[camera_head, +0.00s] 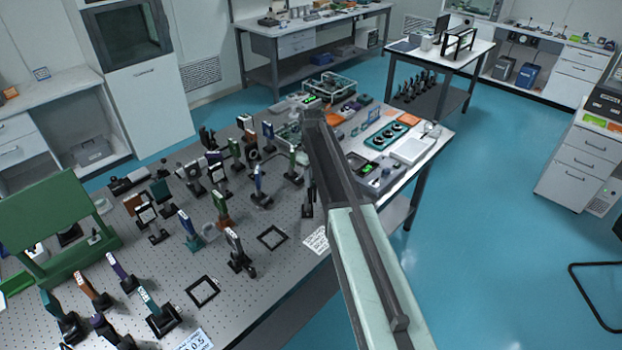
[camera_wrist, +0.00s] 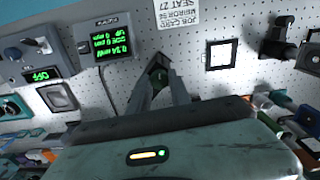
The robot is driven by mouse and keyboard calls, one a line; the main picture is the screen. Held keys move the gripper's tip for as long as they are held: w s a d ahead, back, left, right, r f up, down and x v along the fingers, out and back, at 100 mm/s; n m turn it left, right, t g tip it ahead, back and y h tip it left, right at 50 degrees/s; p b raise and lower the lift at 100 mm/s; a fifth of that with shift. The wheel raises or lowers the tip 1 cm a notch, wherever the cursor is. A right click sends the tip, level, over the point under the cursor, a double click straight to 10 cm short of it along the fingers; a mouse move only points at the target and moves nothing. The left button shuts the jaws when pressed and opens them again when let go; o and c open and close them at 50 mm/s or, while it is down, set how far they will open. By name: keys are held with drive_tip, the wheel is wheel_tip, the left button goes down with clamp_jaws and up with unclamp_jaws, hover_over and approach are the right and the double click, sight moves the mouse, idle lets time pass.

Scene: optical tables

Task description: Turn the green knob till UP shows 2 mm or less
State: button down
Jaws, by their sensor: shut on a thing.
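In the wrist view, my gripper (camera_wrist: 158,82) is shut, with its two grey fingers converging on a small dark mount. A small green spot, the green knob (camera_wrist: 159,76), shows between the fingertips; most of it is hidden by them. A readout box (camera_wrist: 112,45) with green text shows to the left of the fingers, upside down. It has mW, SIDE and UP lines; the UP line is at the top in this picture, and its digit is too small to read surely. In the head view my arm covers the gripper and knob.
In the wrist view, a unit whose display reads OFF (camera_wrist: 42,75) stands left, a printed card (camera_wrist: 183,12) lies beyond the fingers, and a square black frame (camera_wrist: 220,55) lies right. In the head view, many mounted optics crowd the perforated table (camera_head: 285,275) left of my arm.

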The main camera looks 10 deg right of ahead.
drive_tip(key=shift+s+n, duration=0.1)
drive_tip(key=shift+n, duration=1)
drive_tip(key=c, duration=1.2)
unclamp_jaws()
drive_tip(key=shift+a, duration=0.1)
drive_tip(key=shift+r, duration=0.1)
wheel_tip(320, 180, up, 8)
drive_tip(key=p, duration=0.8)
drive_tip(key=shift+f, duration=0.2)
